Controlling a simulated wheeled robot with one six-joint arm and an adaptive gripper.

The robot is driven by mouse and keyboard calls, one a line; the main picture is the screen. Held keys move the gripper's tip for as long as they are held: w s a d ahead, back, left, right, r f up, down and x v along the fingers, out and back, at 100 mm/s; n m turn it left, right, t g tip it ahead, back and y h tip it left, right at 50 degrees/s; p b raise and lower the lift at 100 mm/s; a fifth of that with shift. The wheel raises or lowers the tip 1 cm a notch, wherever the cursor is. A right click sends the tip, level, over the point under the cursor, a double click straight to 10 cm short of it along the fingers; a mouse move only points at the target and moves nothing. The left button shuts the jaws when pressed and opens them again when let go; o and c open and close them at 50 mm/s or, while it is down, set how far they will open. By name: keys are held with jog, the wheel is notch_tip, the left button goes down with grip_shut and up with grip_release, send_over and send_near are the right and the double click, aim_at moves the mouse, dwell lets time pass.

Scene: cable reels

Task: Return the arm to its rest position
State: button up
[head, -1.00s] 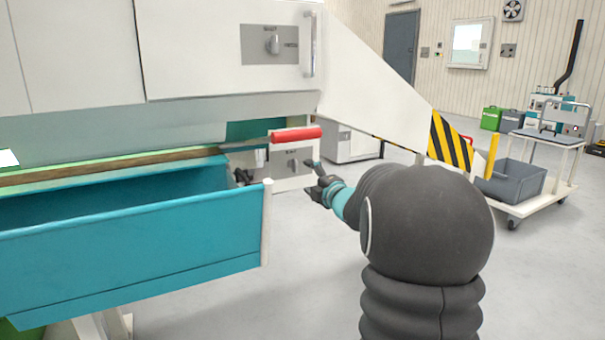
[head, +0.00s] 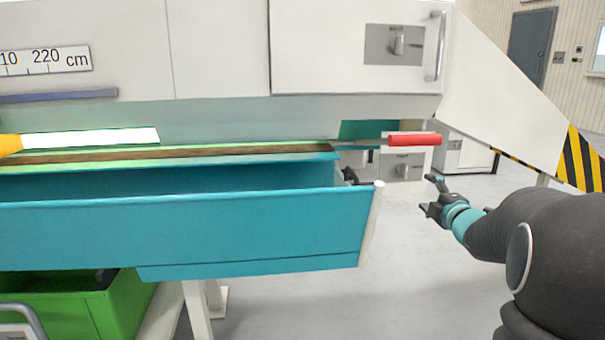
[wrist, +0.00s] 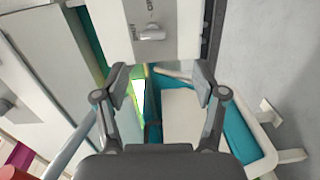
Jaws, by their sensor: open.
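My gripper (head: 432,198) is in the right half of the head view, at the end of my dark arm. It is open, and nothing shows between its fingers. It is to the right of the teal trough (head: 200,232) and below the red handle (head: 414,139), apart from both in the picture. In the wrist view, the two fingers (wrist: 160,85) are spread. Beyond them are a grey-white panel, part of the teal trough and a white panel with a rotary switch (wrist: 150,32).
The white machine body (head: 220,50) spans the top left, with a switch plate (head: 394,44). A green crate (head: 90,306) stands below the trough. A yellow-black striped guard (head: 582,160) slopes at the right. Open grey floor (head: 400,290) lies below my gripper.

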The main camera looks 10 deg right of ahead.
jog(key=s+d+f+m+g+h, duration=0.4)
jog(key=d+f+m, duration=0.2)
jog(key=f+m, duration=0.2)
jog(key=s+a+f+m+g+h+p, duration=0.1)
jog(key=s+f+m+g, duration=0.1)
jog(key=s+m+g, duration=0.15)
jog(key=s+a+f+m+g, duration=0.1)
jog(key=s+f+m+g, duration=0.15)
jog(key=s, duration=0.25)
jog(key=s+a+r+m+g+y+p, duration=0.2)
jog(key=s+a+m+p, duration=0.1)
jog(key=s+a, duration=0.6)
jog(key=s+a+r+m+g+y+p, duration=0.1)
jog(key=s+a+r+m+g+p, duration=0.15)
jog(key=s+a, duration=0.75)
jog(key=s+a+r+n+t+y+p, duration=0.2)
jog(key=s+a+r+p, duration=0.2)
jog(key=a+r, duration=0.3)
jog(key=shift+s+a+r, duration=0.35)
jog(key=shift+s+a, duration=0.2)
jog(key=shift+a, duration=0.05)
jog(key=shift+t, duration=0.25)
jog(key=shift+c, duration=0.2)
